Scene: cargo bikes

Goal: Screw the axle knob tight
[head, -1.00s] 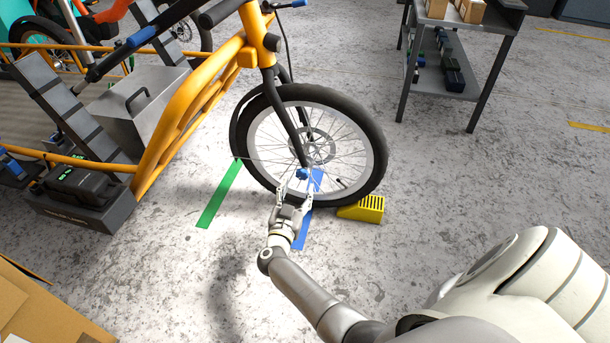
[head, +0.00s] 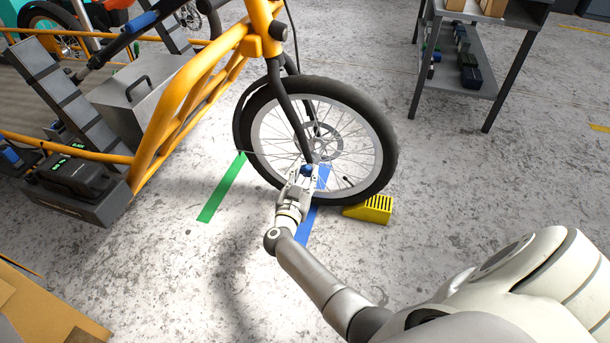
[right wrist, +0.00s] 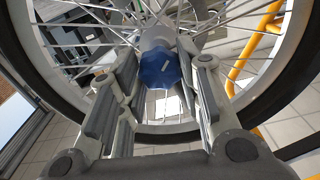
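The blue axle knob (head: 307,169) sits at the hub of the cargo bike's front wheel (head: 258,155), at the lower end of the dark fork leg. In the right wrist view the knob (right wrist: 160,69) is a faceted blue cap with a small pale mark, in front of the spokes. My right gripper (head: 303,174) reaches it from below, with its two fingers on either side of the knob. In the right wrist view the fingers (right wrist: 160,72) are spread around it; firm contact is not clear. My left gripper is not in view.
A yellow wheel chock (head: 369,209) stands against the tyre at right. Green tape (head: 221,188) and blue tape (head: 308,226) mark the floor. A dark shelf cart (head: 465,85) stands at the back right, a cardboard box (head: 40,315) at the lower left.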

